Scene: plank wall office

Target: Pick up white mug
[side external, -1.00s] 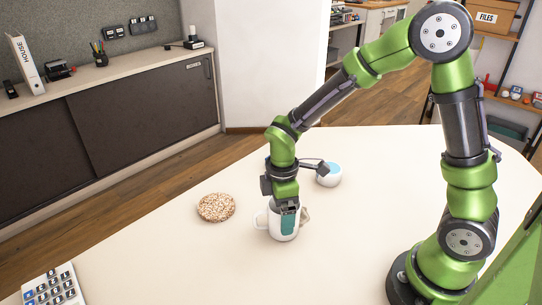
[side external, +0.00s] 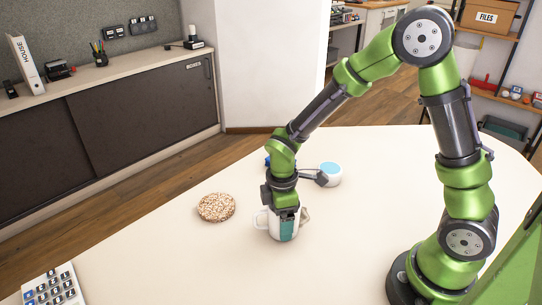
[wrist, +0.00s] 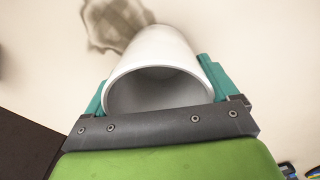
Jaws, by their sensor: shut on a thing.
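The white mug (side external: 272,229) stands upright on the pale table, with its handle on the left in the side view. My gripper (side external: 284,231) points down at it from above and is shut on it, with one teal finger across its near side. In the wrist view, the mug (wrist: 158,52) lies between the two teal fingers of my gripper (wrist: 158,88), its open rim facing the camera. The inside looks empty, though the lower part of the rim is hidden by the dark gripper bar.
A round speckled disc (side external: 216,207) lies left of the mug. A white round device with a blue top (side external: 330,173) stands behind it to the right. A small tan item (side external: 304,216) shows at the mug's right. A calculator (side external: 53,287) lies front left; the front table is clear.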

